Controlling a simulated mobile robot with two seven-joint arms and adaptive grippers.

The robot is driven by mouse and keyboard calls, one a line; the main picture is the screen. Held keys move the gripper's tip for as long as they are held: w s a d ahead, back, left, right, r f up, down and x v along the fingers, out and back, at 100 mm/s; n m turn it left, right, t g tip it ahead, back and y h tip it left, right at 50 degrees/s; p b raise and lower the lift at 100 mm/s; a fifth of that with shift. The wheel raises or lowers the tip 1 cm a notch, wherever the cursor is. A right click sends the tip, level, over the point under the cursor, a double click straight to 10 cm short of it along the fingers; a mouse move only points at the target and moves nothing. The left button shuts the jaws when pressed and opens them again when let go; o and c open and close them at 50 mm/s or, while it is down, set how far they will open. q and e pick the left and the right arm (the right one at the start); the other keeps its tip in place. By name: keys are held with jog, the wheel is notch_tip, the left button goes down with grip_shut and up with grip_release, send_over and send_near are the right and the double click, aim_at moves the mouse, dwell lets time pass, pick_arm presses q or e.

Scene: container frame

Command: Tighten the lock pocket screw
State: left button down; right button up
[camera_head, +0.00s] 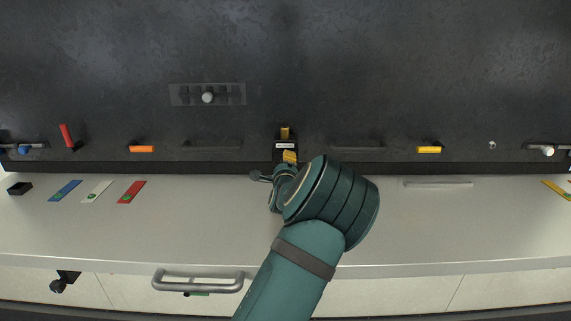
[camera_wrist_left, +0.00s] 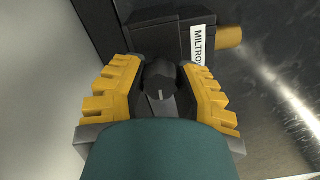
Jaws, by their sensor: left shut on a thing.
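The lock pocket (camera_head: 285,139) is a small black box with a white label, low on the dark wall panel. It also shows at the top of the left wrist view (camera_wrist_left: 160,38), with part of its label readable. A yellow piece (camera_head: 285,132) sticks out of it, also seen at the right in the wrist view (camera_wrist_left: 229,37). The screw (camera_wrist_left: 159,74) is a dark round knob with a light line on it, below the box. My left gripper (camera_wrist_left: 160,88), with yellow stepped fingers, is shut on the screw, one finger on each side. In the head view my left gripper (camera_head: 290,157) is mostly hidden by its arm. My right gripper is not in view.
A pale ledge (camera_head: 180,225) runs under the panel, with blue (camera_head: 65,190), white (camera_head: 96,191) and red (camera_head: 131,192) cards at its left. A red lever (camera_head: 66,136) and orange (camera_head: 142,149) and yellow (camera_head: 429,149) handles sit on the panel. The right ledge is mostly clear.

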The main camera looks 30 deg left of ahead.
pick_arm(q)
jog(key=shift+w+d+r, duration=0.1)
dwell(0.5)
jog(key=c, duration=0.6)
grip_release()
jog(key=v, duration=1.2)
jog(key=shift+f, duration=0.25)
